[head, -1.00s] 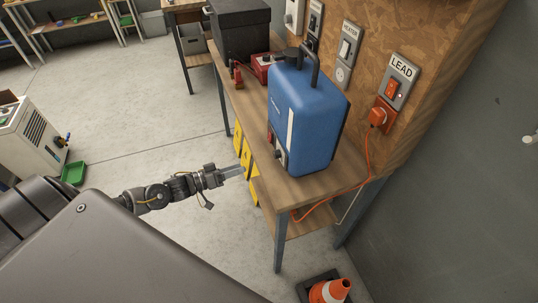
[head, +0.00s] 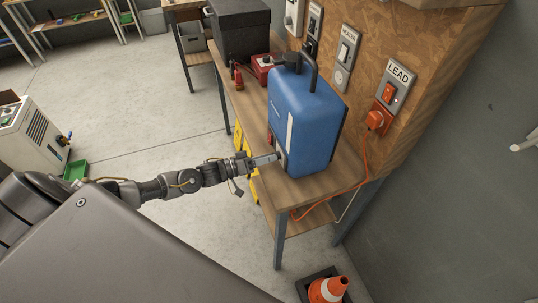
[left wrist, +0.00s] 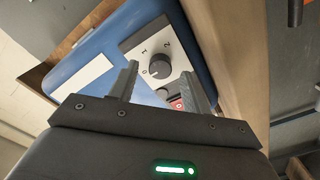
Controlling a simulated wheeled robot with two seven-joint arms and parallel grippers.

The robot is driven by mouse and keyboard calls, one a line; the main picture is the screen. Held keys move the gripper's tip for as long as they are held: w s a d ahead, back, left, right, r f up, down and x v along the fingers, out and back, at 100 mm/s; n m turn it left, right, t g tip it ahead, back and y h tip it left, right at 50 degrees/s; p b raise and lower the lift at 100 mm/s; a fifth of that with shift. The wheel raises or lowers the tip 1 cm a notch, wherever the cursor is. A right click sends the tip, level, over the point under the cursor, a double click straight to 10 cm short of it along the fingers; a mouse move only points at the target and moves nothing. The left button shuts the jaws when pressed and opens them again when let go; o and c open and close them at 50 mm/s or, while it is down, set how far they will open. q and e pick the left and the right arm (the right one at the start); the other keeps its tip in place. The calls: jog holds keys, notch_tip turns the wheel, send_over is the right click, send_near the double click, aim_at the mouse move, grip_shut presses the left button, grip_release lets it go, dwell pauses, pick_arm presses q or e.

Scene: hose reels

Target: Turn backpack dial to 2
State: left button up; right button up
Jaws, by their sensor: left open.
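The blue backpack unit (head: 308,115) stands upright on the wooden bench and also shows in the left wrist view (left wrist: 95,55). Its panel (left wrist: 145,35) carries a dark round dial (left wrist: 160,66) with the marks 0, 1 and 2 around it. A small white mark on the dial appears to be on the side of the 0. My left gripper (head: 276,157) is at the panel side of the unit. In the left wrist view its open fingers (left wrist: 161,76) lie on both sides of the dial; contact cannot be told. My right gripper is not in view.
A red switch (left wrist: 178,103) sits on the panel beside the dial. The bench top (head: 345,165) has a black box (head: 238,35) and a red device (head: 264,65) behind the unit. An orange plug (head: 375,120) and cord hang at the right.

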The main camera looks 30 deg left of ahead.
pick_arm(q)
jog(key=shift+w+d, duration=0.4)
jog(key=c, duration=1)
